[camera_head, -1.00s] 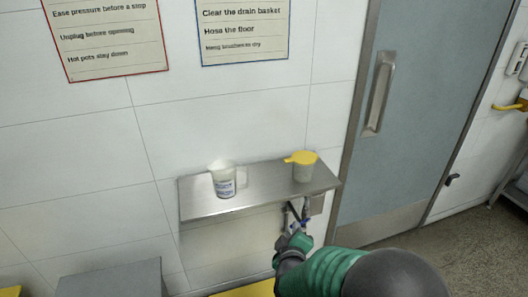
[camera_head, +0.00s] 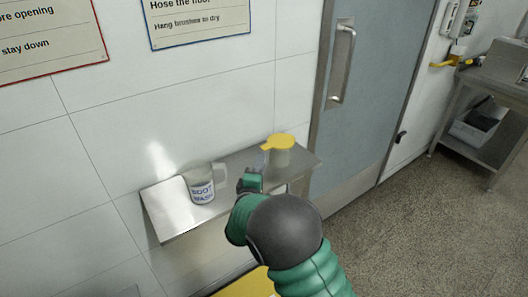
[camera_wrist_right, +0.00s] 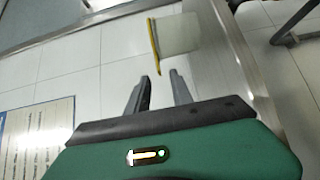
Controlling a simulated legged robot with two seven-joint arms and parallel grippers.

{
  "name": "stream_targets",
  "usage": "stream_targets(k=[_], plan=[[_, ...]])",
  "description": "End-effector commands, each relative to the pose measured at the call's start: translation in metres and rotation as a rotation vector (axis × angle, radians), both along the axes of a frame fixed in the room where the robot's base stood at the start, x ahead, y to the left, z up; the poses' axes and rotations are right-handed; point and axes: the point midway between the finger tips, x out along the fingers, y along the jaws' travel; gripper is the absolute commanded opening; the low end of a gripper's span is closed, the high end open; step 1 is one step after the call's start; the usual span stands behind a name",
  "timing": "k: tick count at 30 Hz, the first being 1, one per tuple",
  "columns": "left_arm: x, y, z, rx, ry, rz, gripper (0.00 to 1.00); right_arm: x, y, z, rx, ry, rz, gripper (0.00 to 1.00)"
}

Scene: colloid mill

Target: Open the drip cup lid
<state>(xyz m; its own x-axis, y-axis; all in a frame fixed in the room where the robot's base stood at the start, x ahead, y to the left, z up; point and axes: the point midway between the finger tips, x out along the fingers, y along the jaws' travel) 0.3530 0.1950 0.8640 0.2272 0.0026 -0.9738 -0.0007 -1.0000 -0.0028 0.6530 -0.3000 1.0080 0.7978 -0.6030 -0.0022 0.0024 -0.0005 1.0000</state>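The drip cup (camera_head: 278,160) is a pale translucent cup standing on the steel wall shelf (camera_head: 225,205), near its right end. Its yellow lid (camera_head: 278,142) lies flat over the top, with a tab pointing left. In the right wrist view the cup (camera_wrist_right: 180,33) is ahead of the fingers, with the lid (camera_wrist_right: 154,45) edge-on. My right gripper (camera_head: 251,175) is just in front and left of the cup in the head view. In the wrist view its two fingers (camera_wrist_right: 160,88) are apart, with nothing between them. My left gripper is not in view.
A grey door (camera_head: 365,90) with a handle is right of the shelf. A steel table (camera_head: 488,125) is at far right. Something yellow (camera_head: 245,286) lies below the shelf.

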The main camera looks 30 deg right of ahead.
Motion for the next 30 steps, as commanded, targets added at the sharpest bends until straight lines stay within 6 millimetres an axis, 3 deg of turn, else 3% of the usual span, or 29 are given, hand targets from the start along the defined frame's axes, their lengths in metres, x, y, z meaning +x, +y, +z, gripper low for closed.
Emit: stream_targets(k=[3, 9, 19, 26, 30], plan=[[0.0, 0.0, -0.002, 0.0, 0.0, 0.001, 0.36, 0.023, -0.019, 0.0, 0.0, -0.003, -0.002, 0.27], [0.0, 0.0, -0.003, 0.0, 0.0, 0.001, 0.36, 0.05, -0.04, 0.0, 0.001, -0.002, -0.001, 0.27], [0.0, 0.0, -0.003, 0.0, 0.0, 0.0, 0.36, 0.057, -0.044, 0.001, 0.002, -0.001, 0.001, 0.27], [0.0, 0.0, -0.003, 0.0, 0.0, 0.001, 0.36, 0.056, -0.043, 0.001, 0.002, -0.001, 0.001, 0.0], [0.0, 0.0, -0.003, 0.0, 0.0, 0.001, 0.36, 0.056, -0.043, 0.0, 0.002, 0.0, 0.002, 0.0]])
